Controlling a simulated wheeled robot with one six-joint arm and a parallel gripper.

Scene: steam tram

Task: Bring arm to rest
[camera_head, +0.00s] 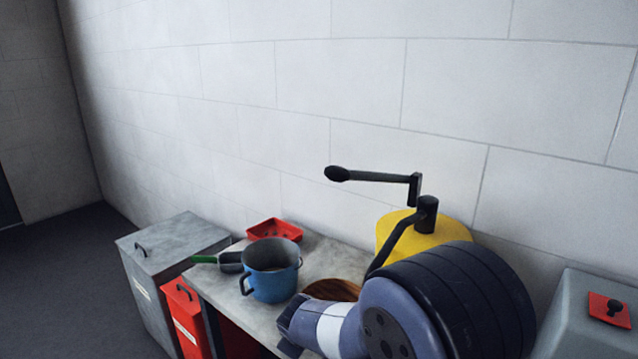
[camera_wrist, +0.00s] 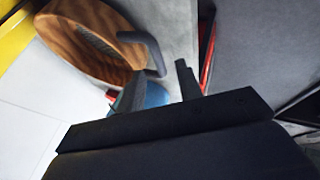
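My arm fills the front of the head view, in front of the grey bench (camera_head: 212,284), with its end out of clear sight there. In the wrist view my gripper (camera_wrist: 158,76) shows two dark fingers standing apart, with nothing seen held between them. A patch of blue, likely the blue pot (camera_head: 272,270), shows behind the fingers in the wrist view. A round brown wooden thing (camera_head: 333,290) lies partly behind my arm; it also shows in the wrist view (camera_wrist: 84,36), with a dark bent bar (camera_wrist: 150,45) by it.
A yellow drum (camera_head: 455,232) with a black crank (camera_head: 375,176) stands close behind my arm. A red tray (camera_head: 274,230) and a green-handled scoop (camera_head: 230,261) lie near the pot. Grey (camera_head: 160,260) and red (camera_head: 184,310) bins stand at left, a grey box (camera_head: 590,325) at right. Floor is clear at far left.

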